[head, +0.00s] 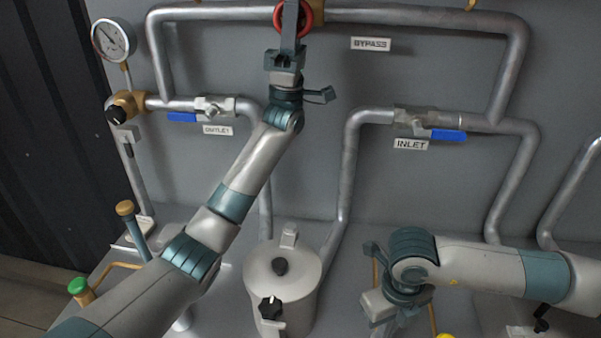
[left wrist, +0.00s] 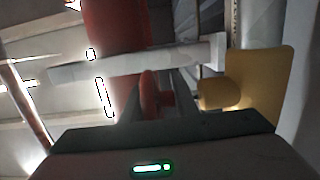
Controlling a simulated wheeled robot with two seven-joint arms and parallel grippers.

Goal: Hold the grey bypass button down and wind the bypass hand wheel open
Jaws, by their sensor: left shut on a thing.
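The red bypass hand wheel (head: 307,18) is at the top edge of the head view, in front of a brass valve body on the upper pipe. My left gripper (head: 291,28) reaches up to it and is shut on its rim. In the left wrist view a red part of the wheel (left wrist: 150,95) lies between the fingers, with the brass body (left wrist: 260,100) to the right. My right gripper (head: 380,312) points down at the lower right, right of the white pump; its fingertips are not clear. I cannot make out the grey bypass button.
The BYPASS label (head: 371,44) is right of the wheel. Below are the OUTLET valve's blue lever (head: 182,117) and the INLET valve's blue lever (head: 449,135). A gauge (head: 113,39) is at the upper left. The white pump (head: 284,275) stands between my arms.

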